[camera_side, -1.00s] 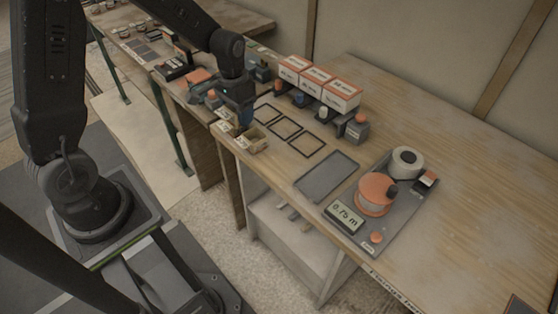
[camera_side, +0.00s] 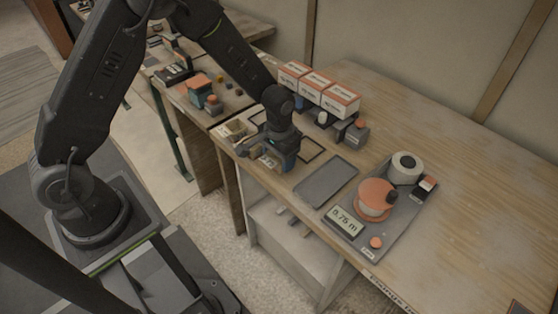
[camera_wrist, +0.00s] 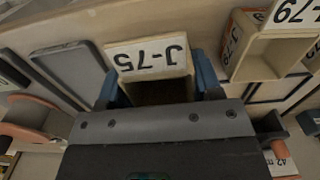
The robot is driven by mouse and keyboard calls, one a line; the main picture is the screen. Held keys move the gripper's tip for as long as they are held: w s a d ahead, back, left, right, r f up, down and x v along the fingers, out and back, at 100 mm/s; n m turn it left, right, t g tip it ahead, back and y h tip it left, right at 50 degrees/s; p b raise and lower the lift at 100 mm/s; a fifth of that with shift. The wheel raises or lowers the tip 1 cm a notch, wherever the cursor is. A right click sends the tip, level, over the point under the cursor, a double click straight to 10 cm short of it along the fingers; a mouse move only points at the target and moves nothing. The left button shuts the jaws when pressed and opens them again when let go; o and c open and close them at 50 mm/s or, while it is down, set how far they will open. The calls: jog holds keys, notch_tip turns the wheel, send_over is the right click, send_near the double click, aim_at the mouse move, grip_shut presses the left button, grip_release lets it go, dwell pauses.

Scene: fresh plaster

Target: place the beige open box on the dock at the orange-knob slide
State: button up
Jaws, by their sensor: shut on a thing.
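A beige open box (camera_wrist: 152,90) with a J-75 label is between the two blue fingers of my gripper (camera_wrist: 158,78) in the wrist view. My gripper (camera_side: 278,158) is shut on it, above the front of the bench. In the side view only a small beige part of the held box (camera_side: 268,163) shows. Whether the box touches the bench cannot be told.
Another open box (camera_side: 234,130) stands left of my gripper; it also shows in the wrist view (camera_wrist: 265,60). White-and-orange cartons (camera_side: 318,84) sit above the slides. A grey tray (camera_side: 326,182) and a reel unit (camera_side: 374,199) lie to the right.

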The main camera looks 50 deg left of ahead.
jog(key=shift+f, duration=0.85)
jog(key=shift+f, duration=0.2)
jog(key=o, duration=0.9)
